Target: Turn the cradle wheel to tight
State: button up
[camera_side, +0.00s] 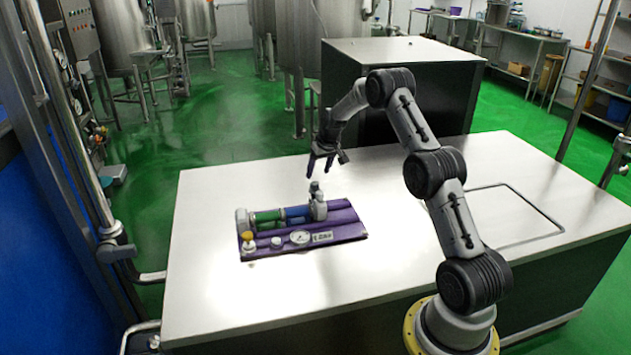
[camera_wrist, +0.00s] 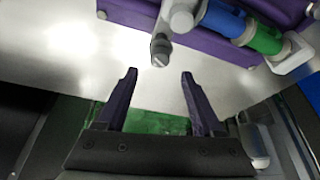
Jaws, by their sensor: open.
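The cradle is a purple base (camera_side: 345,230) on the steel table, with a green and blue cylinder (camera_side: 268,216) lying between two grey end blocks. A small grey knob (camera_side: 315,188), which looks like the cradle wheel, sticks out at the right end block; it also shows in the wrist view (camera_wrist: 160,50). Its markings are too small to read. My gripper (camera_side: 320,172) is open and empty with its fingers pointing down near the knob. In the wrist view the knob lies just beyond the gap between my purple fingertips (camera_wrist: 158,76), apart from both.
The base also carries a round gauge (camera_side: 301,237), a yellow knob (camera_side: 247,236), a white knob (camera_side: 277,242) and a small label plate (camera_side: 322,237). The table (camera_side: 215,300) is clear around the base. A dark steel-topped cabinet (camera_side: 345,85) stands behind the table.

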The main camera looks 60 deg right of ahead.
aim_at(315, 183)
jog(key=x, duration=0.6)
jog(key=shift+r, duration=0.1)
grip_shut()
